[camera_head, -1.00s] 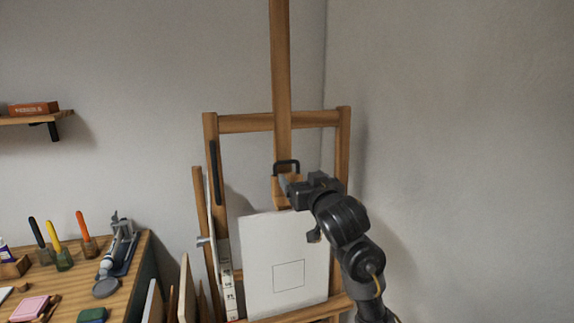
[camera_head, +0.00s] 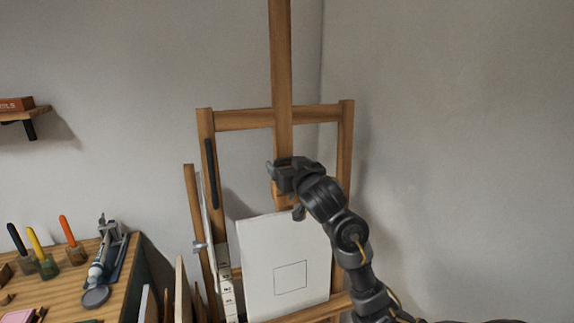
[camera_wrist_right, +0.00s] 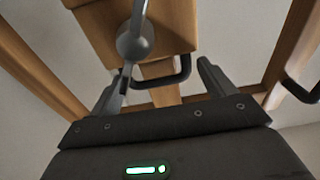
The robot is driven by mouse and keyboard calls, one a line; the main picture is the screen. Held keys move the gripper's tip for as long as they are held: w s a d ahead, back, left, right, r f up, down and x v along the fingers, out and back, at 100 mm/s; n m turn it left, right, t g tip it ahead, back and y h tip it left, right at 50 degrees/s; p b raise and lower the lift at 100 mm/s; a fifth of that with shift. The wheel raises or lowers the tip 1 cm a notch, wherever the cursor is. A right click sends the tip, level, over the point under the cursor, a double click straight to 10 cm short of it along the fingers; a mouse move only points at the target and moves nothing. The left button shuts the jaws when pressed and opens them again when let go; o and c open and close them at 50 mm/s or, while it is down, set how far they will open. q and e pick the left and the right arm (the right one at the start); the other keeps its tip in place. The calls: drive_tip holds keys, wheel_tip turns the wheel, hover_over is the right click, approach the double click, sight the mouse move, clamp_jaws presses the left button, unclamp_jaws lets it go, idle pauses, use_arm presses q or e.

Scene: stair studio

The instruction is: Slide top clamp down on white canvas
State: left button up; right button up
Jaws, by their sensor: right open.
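The white canvas (camera_head: 262,245), with a small square outlined on it, stands upright on the wooden easel (camera_head: 245,120). The top clamp is mostly hidden behind my right gripper in the head view. In the right wrist view the clamp (camera_wrist_right: 180,28) is a wooden block with a dark U-shaped handle (camera_wrist_right: 172,80) and a grey round knob (camera_wrist_right: 135,42). My right gripper (camera_head: 275,172) is in front of the clamp, above the canvas's top edge. In the right wrist view its fingers (camera_wrist_right: 165,85) are open, one on each side of the handle, with nothing gripped. My left gripper is out of view.
A wooden desk (camera_head: 75,285) at lower left holds brushes in jars and a grey tube squeezer (camera_head: 108,255). More boards (camera_head: 182,285) lean between desk and easel. A wall shelf (camera_head: 22,113) is at far left. The wall right of the easel is bare.

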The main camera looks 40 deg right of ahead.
drive_tip(key=shift+s+d+r, duration=0.1)
drive_tip(key=shift+s, duration=0.2)
drive_tip(key=shift+c, duration=0.4)
drive_tip(key=shift+s+r, duration=0.1)
drive_tip(key=shift+s, duration=0.1)
drive_tip(key=shift+c, duration=1.1)
drive_tip(key=c, duration=0.8)
wheel_tip(320, 180, down, 5)
drive_tip(key=b, duration=0.4)
drive_tip(key=shift+s, duration=0.1)
drive_tip(key=shift+r, duration=0.25)
drive_tip(key=o, duration=1.1)
